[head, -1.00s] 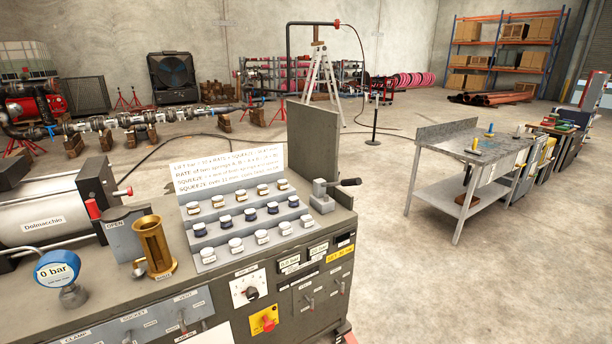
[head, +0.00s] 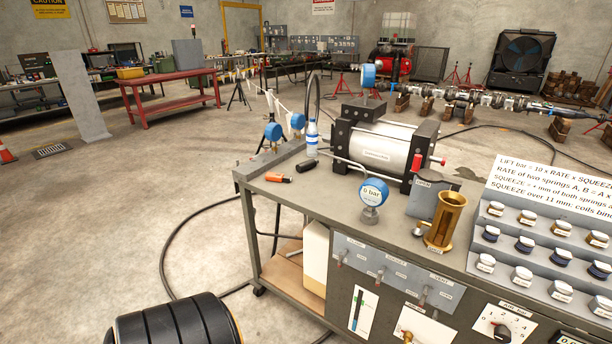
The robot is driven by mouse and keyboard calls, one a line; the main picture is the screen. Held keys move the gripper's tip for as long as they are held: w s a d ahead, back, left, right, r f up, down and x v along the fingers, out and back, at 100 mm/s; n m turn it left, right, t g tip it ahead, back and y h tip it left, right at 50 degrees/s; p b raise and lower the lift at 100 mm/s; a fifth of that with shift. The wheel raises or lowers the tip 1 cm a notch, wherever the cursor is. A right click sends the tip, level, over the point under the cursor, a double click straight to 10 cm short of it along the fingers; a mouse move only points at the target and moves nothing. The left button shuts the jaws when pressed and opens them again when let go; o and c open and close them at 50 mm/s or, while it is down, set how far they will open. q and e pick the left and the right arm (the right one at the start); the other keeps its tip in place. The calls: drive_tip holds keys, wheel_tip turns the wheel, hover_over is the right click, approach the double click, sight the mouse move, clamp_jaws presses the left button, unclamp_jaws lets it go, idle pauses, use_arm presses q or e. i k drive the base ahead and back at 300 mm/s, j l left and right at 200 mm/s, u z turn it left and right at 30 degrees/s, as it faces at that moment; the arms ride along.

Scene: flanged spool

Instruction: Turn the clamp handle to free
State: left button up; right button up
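The front panel of the grey bench (head: 290,190) carries a plate (head: 395,292) with three small levers in a row. The left lever (head: 341,257) sits under a label that reads as CLAMP in the earlier view. The middle lever (head: 380,275) and right lever (head: 423,296) have their own labels, too small to read surely now. The lever's exact setting is too small to tell. Neither of my grippers shows in the head view, and nothing touches the levers.
On the bench stand a 0 bar gauge (head: 373,193), a brass cup (head: 445,220), a metal cylinder (head: 376,146) and a bottle (head: 312,138). A sloped rack of knobs (head: 540,240) is at right. A ribbed black shape (head: 175,322) lies low left. Floor left of the bench is mostly clear.

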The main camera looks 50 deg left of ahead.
sight(342, 256)
drive_tip(key=u, duration=1.4)
